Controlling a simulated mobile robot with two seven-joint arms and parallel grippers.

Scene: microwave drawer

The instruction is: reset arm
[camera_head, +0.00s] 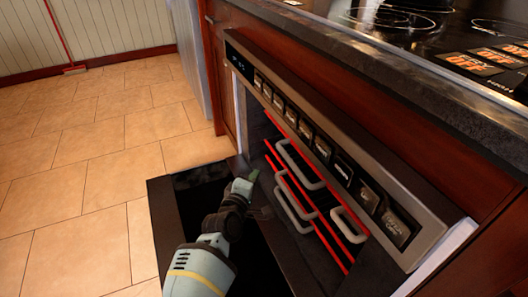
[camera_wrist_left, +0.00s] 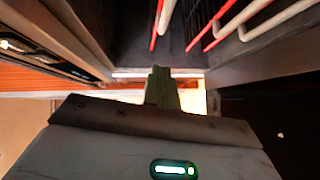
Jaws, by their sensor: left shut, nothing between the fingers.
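The microwave drawer (camera_head: 161,222) is pulled out from the counter front, a dark box with a dark rim. Its control panel (camera_head: 322,149) with a row of buttons runs above the opening. My left gripper (camera_head: 250,178) is over the drawer, close to the opening, with the forearm reaching in from below. In the left wrist view its greenish fingers (camera_wrist_left: 160,85) are together, with nothing between them. My right gripper is not in view.
Red bars and pale looped handles (camera_head: 292,205) show inside the opening. A dark countertop (camera_head: 370,75) with a black cooktop (camera_head: 440,35) lies above. Tiled floor (camera_head: 75,215) is clear to the left.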

